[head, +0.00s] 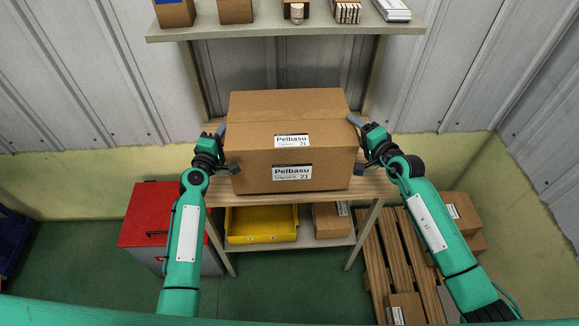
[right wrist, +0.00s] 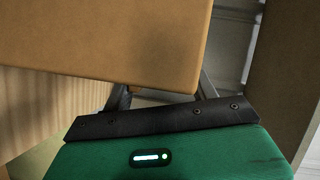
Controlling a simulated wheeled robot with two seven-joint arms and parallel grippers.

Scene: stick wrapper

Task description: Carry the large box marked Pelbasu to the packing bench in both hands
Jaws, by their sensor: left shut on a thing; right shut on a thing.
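The large cardboard box marked Pelbasu (head: 312,111) is upright at the wooden-topped table (head: 372,186), with labels on its top and front. I cannot tell whether its base touches the tabletop. My left gripper (head: 228,149) is shut on the box's left side. My right gripper (head: 357,145) is shut on its right side. In the right wrist view the box (right wrist: 110,40) fills the upper left, and the right gripper's fingers (right wrist: 164,94) reach up to it, their tips partly hidden. I cannot tell whether this table is the packing bench.
A shelf (head: 285,33) with small goods hangs above the box. Below the tabletop are a yellow bin (head: 262,224) and a carton (head: 331,220). A red cabinet (head: 150,205) stands left. A pallet (head: 385,255) and cartons (head: 462,212) lie right.

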